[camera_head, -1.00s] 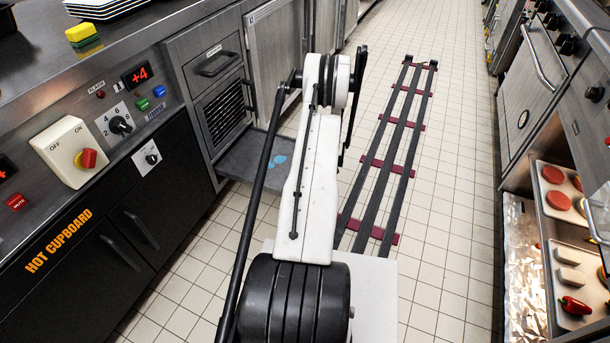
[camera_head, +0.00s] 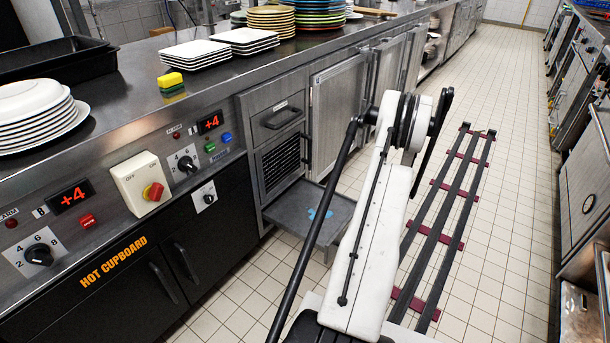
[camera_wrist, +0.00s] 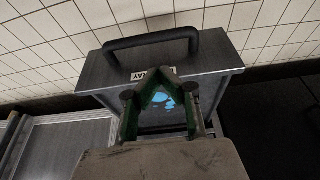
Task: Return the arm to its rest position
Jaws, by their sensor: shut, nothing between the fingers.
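My gripper (camera_wrist: 160,78) shows in the wrist view, its dark green fingers coming together with nothing held. Behind it is a grey metal pull-out tray (camera_wrist: 107,78) with a dark bar handle (camera_wrist: 150,38), a partly hidden label and a bright blue patch (camera_wrist: 168,103). I cannot tell how far the gripper is from the tray. In the head view my white arm link (camera_head: 372,235) slants up and to the right over the aisle. The gripper itself cannot be made out there.
The pulled-out tray (camera_head: 290,207) juts from the left counter into the aisle, left of my arm. Dark rails (camera_head: 440,222) run along the tiled floor. Plate stacks (camera_head: 36,118) and a yellow-green sponge (camera_head: 171,84) sit on the counter. Ovens line the right side.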

